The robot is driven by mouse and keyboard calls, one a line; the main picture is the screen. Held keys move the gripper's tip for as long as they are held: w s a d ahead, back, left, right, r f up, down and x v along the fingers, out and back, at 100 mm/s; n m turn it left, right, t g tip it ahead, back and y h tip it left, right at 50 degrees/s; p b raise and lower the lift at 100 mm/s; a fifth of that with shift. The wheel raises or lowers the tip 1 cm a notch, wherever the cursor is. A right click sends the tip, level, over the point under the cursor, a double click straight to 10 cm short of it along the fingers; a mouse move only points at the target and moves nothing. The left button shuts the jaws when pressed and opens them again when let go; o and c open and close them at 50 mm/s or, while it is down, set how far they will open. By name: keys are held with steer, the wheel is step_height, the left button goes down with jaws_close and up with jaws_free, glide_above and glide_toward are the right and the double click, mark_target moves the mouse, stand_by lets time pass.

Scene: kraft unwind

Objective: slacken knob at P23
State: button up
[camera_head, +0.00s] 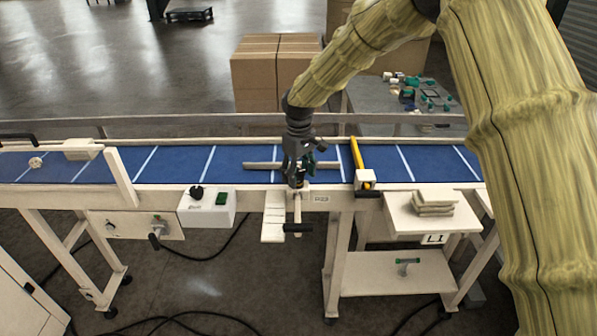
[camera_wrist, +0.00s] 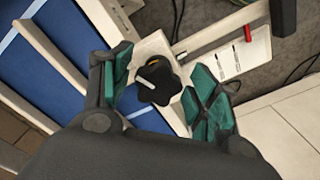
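The black lobed knob (camera_wrist: 160,82) with a pale pointer line sits on a cream bracket on the conveyor's side rail, in the middle of the wrist view. My gripper (camera_wrist: 158,92) is open, with one green-padded finger on either side of the knob; a gap shows on both sides. In the head view my gripper (camera_head: 298,178) points down at the conveyor's near rail and mostly hides the knob. A small label (camera_head: 321,198) is on the rail just right of it, too small to read surely.
A blue conveyor belt (camera_head: 225,162) runs behind the rail. A black-ended lever (camera_head: 298,228) and a white sheet (camera_head: 273,218) hang below my gripper. A yellow bar (camera_head: 357,160) crosses the belt at right. A white box (camera_head: 207,208) with a black knob is at left.

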mark_target(299, 172)
steer(key=shift+r, duration=0.25)
step_height(299, 172, up, 12)
stand_by(0.6)
steer(key=shift+w+f, duration=0.1)
